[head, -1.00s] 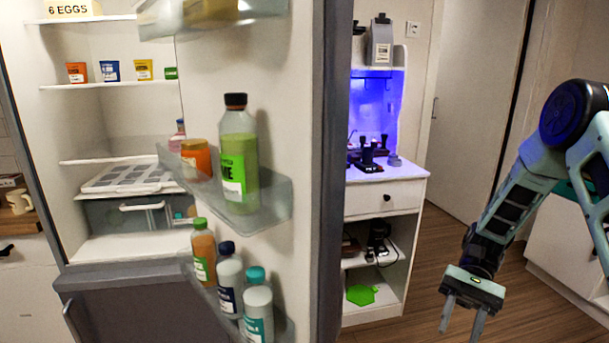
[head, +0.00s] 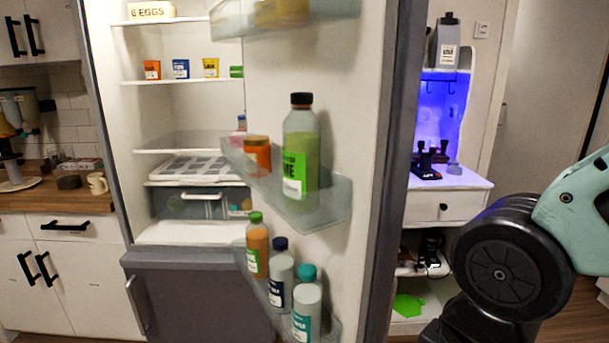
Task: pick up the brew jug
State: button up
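A grey jug (head: 446,45) with a dark cap and a white label stands upright on top of the white espresso cabinet, behind the open fridge door. It looks like the brew jug, but its label is too small to read surely. Part of its left side is close to the door's edge. My arm fills the lower right of the head view, in front of the cabinet. My gripper is out of the frame, so its fingers cannot be seen.
The open fridge door (head: 376,180), with bottles on its racks, stands left of the cabinet. A blue-lit niche and a worktop (head: 470,181) with dark coffee tools lie below the jug. A wooden counter (head: 40,215) is at far left. Some floor shows at lower right.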

aim_at(66, 169)
jog(key=u, duration=0.35)
jog(key=l+u, duration=0.15)
jog(key=u, duration=0.2)
jog(key=i+l+u, duration=0.1)
jog(key=u, duration=0.2)
jog(key=l+u, duration=0.3)
jog(key=l, duration=0.35)
jog(key=l+u, duration=0.35)
jog(key=l, duration=0.3)
jog(key=k+l+u, duration=0.1)
jog(key=l+u, duration=0.2)
jog(key=l, duration=0.35)
jog(key=k+l, duration=0.1)
jog(key=l, duration=0.75)
jog(key=k+l, duration=0.15)
jog(key=l, duration=0.3)
jog(key=i+j+u, duration=0.25)
jog(key=j+u, duration=0.2)
jog(key=j, duration=0.15)
jog(key=i+j+u, duration=0.4)
jog(key=j, duration=0.15)
jog(key=i+j+u, duration=0.9)
jog(key=i+z, duration=0.5)
jog(key=i, duration=0.2)
jog(key=i+l+z, duration=0.2)
jog(key=i+z, duration=1.1)
jog(key=i+j+z, duration=0.4)
jog(key=i+l, duration=0.05)
jog(key=l, duration=0.05)
